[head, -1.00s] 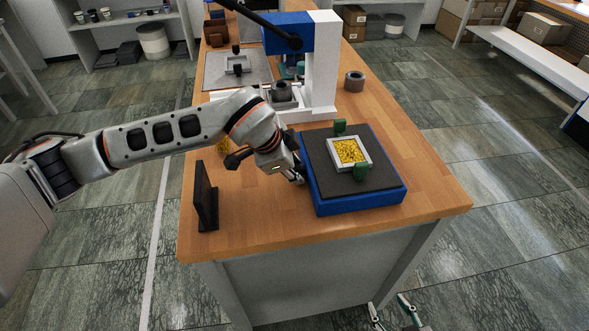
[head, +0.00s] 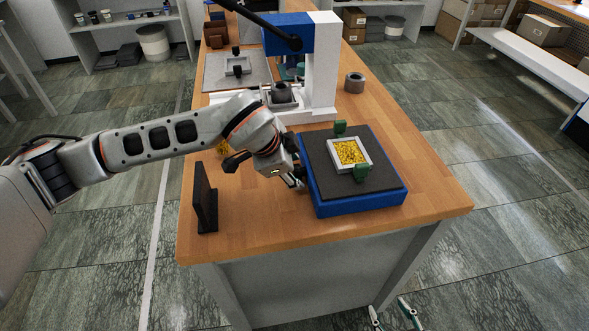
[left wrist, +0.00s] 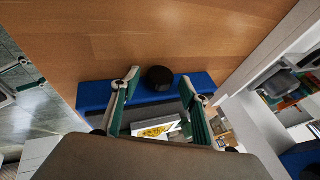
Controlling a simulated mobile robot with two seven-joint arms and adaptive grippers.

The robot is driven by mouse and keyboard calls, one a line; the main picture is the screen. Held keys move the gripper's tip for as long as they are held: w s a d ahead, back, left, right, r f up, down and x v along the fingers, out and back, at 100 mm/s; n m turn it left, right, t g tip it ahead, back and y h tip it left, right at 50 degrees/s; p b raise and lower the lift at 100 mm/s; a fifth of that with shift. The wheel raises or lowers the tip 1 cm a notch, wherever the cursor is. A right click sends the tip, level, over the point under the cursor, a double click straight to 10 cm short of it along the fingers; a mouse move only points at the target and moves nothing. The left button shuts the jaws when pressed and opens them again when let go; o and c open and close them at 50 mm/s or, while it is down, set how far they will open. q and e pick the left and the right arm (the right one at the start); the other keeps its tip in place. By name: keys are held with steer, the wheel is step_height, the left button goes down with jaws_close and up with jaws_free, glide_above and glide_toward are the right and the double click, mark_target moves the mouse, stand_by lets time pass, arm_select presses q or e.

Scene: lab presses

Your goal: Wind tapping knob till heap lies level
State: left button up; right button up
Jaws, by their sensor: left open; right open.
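The blue tapping unit (head: 322,207) with a dark top plate (head: 330,187) sits at the table's near end. A white square frame (head: 369,158) on the plate holds the yellow granule heap (head: 348,152); whether it is level is too small to tell. The black round knob (left wrist: 160,76) is at the unit's blue side in the left wrist view. My left gripper (left wrist: 159,78) is open, with a finger on each side of the knob; contact is unclear. In the head view, my left gripper (head: 296,178) hides the knob. My right gripper (head: 388,305) is open and empty beyond the table's near edge.
A dark upright plate (head: 205,198) stands left of my left gripper. The table's right side is mostly clear.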

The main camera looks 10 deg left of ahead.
arm_select(q)
steer(key=v, duration=1.1)
steer(key=shift+r, duration=0.2)
steer(key=shift+s, duration=0.1)
